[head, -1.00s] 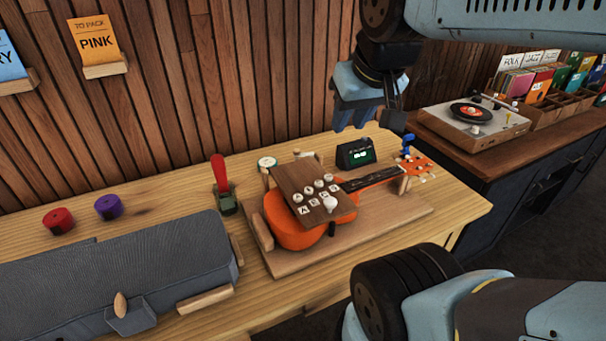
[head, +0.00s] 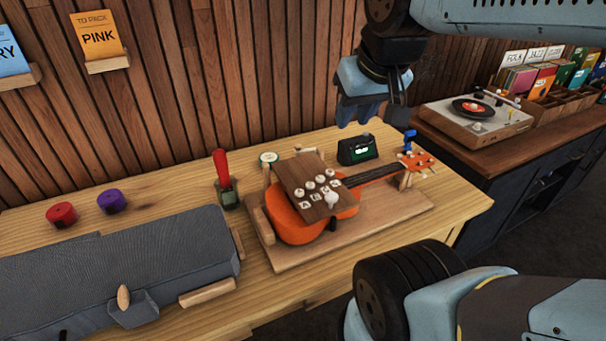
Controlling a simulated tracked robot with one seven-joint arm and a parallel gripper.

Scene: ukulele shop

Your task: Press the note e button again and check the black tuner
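The black tuner (head: 345,152) stands on the bench behind the orange ukulele's neck. Its small screen shows a pale mark with green, too small to read. The orange ukulele (head: 289,226) lies in a wooden cradle. A brown board (head: 297,178) over its body carries several white round buttons (head: 309,186) and small lettered tiles. The letters are too small for me to tell which button is note e. My gripper (head: 359,117) hangs in the air above and behind the tuner, touching no button. I cannot tell whether its fingers are apart.
A red-handled tool (head: 222,170) stands left of the ukulele. Red (head: 62,214) and purple (head: 111,201) rolls and a grey case (head: 150,255) occupy the left bench. A turntable (head: 477,116) sits on the right counter.

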